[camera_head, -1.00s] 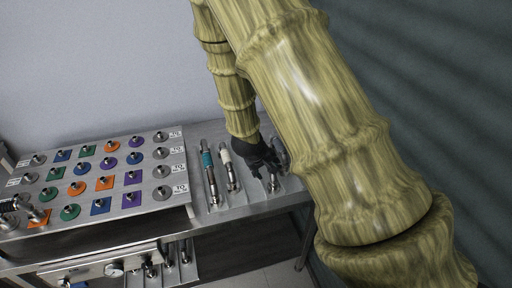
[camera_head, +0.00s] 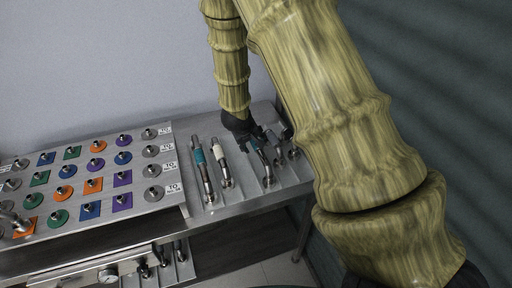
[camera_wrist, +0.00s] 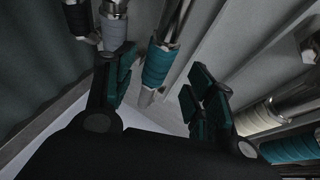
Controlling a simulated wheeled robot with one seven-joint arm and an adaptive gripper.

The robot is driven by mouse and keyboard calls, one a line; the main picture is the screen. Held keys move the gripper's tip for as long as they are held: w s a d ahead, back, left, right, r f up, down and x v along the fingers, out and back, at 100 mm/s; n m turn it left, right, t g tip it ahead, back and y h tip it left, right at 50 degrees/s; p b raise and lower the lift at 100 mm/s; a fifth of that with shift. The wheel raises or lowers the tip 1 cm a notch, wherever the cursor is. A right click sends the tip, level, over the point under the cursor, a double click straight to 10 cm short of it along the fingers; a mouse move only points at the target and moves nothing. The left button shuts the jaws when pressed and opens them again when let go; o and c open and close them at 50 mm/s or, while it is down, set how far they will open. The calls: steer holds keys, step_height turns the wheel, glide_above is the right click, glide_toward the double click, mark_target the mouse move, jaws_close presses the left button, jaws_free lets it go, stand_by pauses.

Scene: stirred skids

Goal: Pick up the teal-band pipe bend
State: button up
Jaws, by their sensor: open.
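Two pipe pieces with teal bands lie on the bench's right part. One teal-band piece (camera_head: 259,153) lies just below my gripper (camera_head: 247,130). In the wrist view, this teal-band piece (camera_wrist: 158,66) shows between the spread fingers of my open gripper (camera_wrist: 160,88), with no clear contact. The other teal-band piece (camera_head: 202,166) lies further left and shows at the lower right of the wrist view (camera_wrist: 291,149). I cannot tell from their shapes which is the bend. My gripper hides the upper end of the nearer one.
A white-band piece (camera_head: 221,160) lies between the two teal ones. A grey-band piece (camera_wrist: 113,32) and a dark-band piece (camera_wrist: 77,18) lie on the other side. A sloped panel (camera_head: 75,222) with coloured plates and fittings stands left. Metal dividers separate the pieces.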

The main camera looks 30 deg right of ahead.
steer(key=shift+x, duration=1.6)
steer(key=shift+p+x, duration=0.3)
steer(key=shift+x, duration=0.8)
steer(key=shift+d, duration=0.15)
steer(key=shift+s+r, duration=0.1)
jaws_close()
